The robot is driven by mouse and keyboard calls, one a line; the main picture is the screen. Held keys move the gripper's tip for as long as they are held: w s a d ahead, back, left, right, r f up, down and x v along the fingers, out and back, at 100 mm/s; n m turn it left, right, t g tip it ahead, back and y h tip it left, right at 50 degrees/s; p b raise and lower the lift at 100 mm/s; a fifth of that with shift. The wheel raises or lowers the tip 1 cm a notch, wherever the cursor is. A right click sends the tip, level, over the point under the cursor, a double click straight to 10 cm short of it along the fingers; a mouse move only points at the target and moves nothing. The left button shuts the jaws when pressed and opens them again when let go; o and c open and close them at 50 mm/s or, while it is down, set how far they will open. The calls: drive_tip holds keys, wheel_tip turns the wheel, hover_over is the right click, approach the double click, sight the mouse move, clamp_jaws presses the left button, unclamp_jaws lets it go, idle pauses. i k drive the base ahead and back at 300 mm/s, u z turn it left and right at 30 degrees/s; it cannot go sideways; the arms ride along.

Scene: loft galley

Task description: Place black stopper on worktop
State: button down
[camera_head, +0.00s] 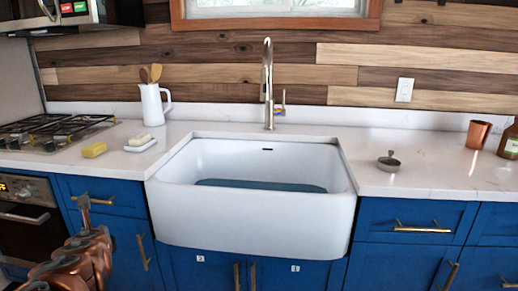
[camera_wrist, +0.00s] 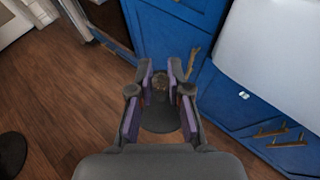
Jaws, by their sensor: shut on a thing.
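In the wrist view, my gripper (camera_wrist: 160,80) is shut on the black stopper (camera_wrist: 161,119). The stopper shows as a dark round disc between the purple-padded fingers, with a small brownish knob near the fingertips. It is held over the wooden floor, in front of the blue cabinets, apart from the worktop. In the head view, my copper-coloured arm is at the lower left, below worktop height, and I cannot make out the stopper there. The white worktop (camera_head: 437,168) runs on both sides of the white sink (camera_head: 250,218).
A yellow sponge (camera_head: 94,150), a soap dish (camera_head: 141,147) and a white pitcher (camera_head: 152,105) stand left of the sink, beside the gas hob (camera_head: 50,134). The right front worktop is clear.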

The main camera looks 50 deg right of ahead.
sight(439, 171)
drive_tip(key=u, duration=0.65)
drive_tip(key=k, duration=1.5)
drive_tip(key=z, duration=1.1)
